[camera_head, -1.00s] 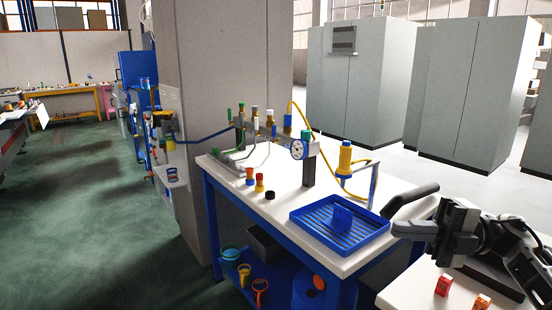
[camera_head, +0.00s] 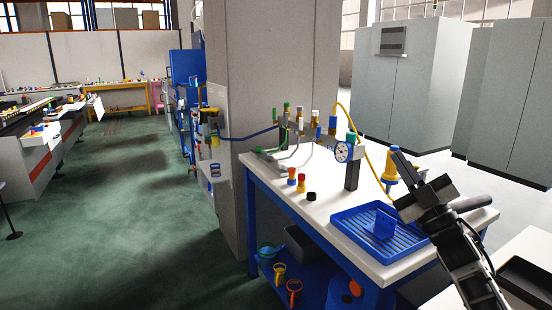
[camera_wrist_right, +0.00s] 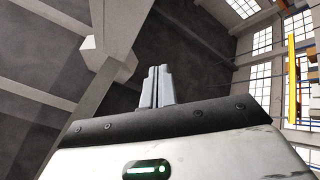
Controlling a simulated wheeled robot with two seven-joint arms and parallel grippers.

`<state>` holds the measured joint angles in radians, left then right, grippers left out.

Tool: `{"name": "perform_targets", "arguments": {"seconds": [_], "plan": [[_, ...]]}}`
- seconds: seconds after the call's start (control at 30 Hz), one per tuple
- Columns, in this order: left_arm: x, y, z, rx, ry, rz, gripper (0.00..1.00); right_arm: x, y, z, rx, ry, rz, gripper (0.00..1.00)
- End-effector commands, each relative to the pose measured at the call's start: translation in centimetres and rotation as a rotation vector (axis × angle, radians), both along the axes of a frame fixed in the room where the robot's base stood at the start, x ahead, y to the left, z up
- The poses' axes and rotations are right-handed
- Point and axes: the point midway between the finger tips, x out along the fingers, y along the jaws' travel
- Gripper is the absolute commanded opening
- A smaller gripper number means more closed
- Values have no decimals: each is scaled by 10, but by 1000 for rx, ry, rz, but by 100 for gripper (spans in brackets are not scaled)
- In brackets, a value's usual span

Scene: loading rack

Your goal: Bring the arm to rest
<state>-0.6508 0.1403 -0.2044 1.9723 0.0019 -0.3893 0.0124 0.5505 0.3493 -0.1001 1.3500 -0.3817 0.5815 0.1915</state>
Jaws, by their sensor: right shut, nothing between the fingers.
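My right arm comes in from the lower right in the head view. Its dark gripper (camera_head: 400,160) is raised in front of the right end of the white table and points up and to the left. It overlaps the blue tray and the yellow bottle in the picture but holds nothing. In the right wrist view the two grey fingers (camera_wrist_right: 157,72) are together and point up towards the ceiling. My left gripper is not in view.
The white table (camera_head: 330,212) carries a blue ribbed tray (camera_head: 355,229), a gauge (camera_head: 342,152) on a pipe rig, and small red and orange pieces. A grey pillar (camera_head: 270,70) stands behind it. Green floor (camera_head: 130,200) is open on the left.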

Motion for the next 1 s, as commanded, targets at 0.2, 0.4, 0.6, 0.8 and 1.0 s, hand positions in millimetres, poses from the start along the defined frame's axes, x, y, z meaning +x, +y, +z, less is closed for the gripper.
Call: {"name": "perform_targets", "arguments": {"seconds": [0.2, 0.4, 0.6, 0.8, 1.0], "plan": [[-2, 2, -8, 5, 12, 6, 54, 50, -63, -53, 197, 392, -284, 0], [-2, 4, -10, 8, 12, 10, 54, 62, -91, -111, 287, 709, -418, 0], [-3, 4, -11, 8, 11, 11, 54, 37, -70, -185, 283, 884, -418, 0], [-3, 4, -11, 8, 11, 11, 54, -17, -31, -265, 263, 1009, -368, 0], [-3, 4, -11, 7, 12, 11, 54, -116, 20, -355, 265, 1190, -298, 0]]}}
